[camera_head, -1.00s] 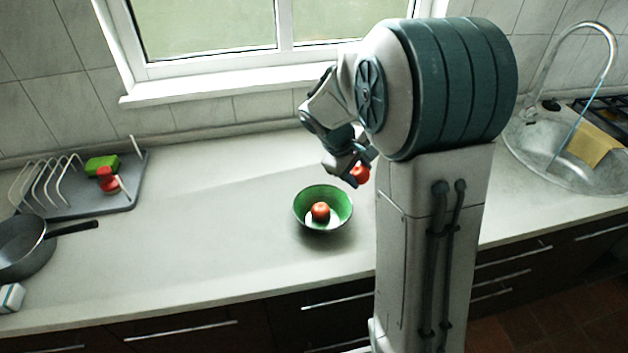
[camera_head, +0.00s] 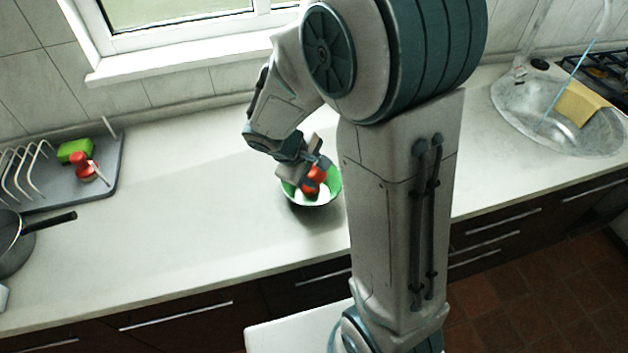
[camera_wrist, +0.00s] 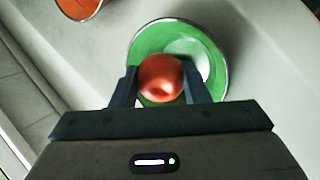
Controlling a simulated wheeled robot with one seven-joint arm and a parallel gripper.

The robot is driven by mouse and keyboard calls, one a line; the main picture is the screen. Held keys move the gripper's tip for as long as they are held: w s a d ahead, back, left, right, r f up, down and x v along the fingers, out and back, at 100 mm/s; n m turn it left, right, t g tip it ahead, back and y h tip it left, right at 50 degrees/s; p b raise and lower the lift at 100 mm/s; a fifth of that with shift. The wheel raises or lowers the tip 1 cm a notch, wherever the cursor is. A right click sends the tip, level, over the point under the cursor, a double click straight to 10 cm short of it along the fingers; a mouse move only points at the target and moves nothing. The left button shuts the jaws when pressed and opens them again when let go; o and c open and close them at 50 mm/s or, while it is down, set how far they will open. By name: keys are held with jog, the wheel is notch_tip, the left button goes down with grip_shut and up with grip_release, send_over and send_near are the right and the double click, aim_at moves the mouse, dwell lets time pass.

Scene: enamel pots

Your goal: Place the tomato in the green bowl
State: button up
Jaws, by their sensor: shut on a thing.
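My gripper (camera_head: 306,176) is shut on a red tomato (camera_head: 317,173) and holds it over the green bowl (camera_head: 335,186). The bowl stands on the counter, partly hidden by my gripper. In the wrist view, the held tomato (camera_wrist: 160,78) sits between the two dark fingers (camera_wrist: 160,88). The green bowl (camera_wrist: 150,42) lies beyond and beneath it, with a pale patch inside. I cannot tell whether the held tomato touches anything in the bowl.
An orange-red round vessel (camera_wrist: 78,6) shows at the wrist view's top edge. A dish rack (camera_head: 100,178) with a green sponge (camera_head: 74,151) and a red-and-white item (camera_head: 84,168) stands left, near a dark pan (camera_head: 12,243). The counter left of the bowl is clear.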

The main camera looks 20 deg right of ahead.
notch_tip(320, 180, down, 4)
jog(key=shift+f, duration=0.1)
dwell(0.4)
jog(key=shift+f+b, duration=0.35)
jog(key=shift+b, duration=0.15)
jog(key=o, duration=1)
jog(key=shift+r, duration=0.15)
